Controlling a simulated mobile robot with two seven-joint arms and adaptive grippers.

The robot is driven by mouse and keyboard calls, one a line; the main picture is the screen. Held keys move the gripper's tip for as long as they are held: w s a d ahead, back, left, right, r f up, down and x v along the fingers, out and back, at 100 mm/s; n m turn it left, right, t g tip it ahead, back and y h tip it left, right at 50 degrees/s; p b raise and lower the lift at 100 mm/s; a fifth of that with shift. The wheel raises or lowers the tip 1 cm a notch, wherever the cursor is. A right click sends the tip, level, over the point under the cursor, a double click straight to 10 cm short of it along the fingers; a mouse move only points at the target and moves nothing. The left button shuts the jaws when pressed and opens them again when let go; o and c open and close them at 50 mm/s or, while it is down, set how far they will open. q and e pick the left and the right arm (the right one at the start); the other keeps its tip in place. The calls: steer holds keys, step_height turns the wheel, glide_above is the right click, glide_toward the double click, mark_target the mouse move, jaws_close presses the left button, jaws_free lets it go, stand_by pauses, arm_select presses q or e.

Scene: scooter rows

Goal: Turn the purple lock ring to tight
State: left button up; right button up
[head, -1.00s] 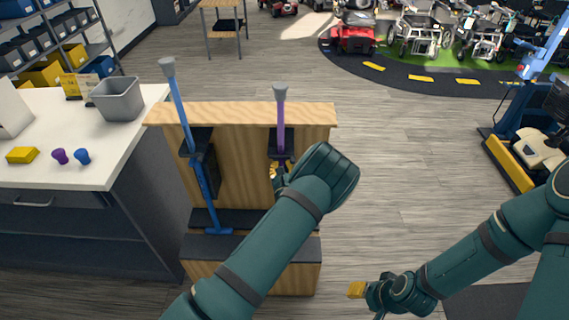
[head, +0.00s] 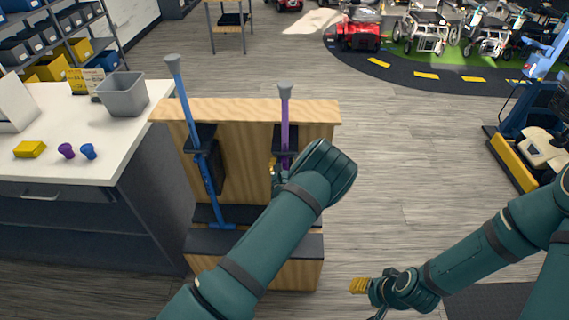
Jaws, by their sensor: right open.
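The purple crutch (head: 285,120) stands upright in a black holder on the wooden stand, its grey tip at the top. Its lower part and lock ring are hidden behind my left arm. My left gripper (head: 277,172) is at the purple shaft by the holder, mostly hidden behind my own wrist, so its fingers do not show clearly. A blue crutch (head: 184,100) leans in the stand's left holder.
The wooden stand (head: 240,112) stands on the floor beside a white counter (head: 110,150). On the counter are a grey bin (head: 123,92), a yellow block (head: 30,149), a purple knob (head: 66,151) and a blue knob (head: 88,151).

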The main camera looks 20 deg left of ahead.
arm_select(q)
steer(key=v, duration=1.2)
stand_by(0.4)
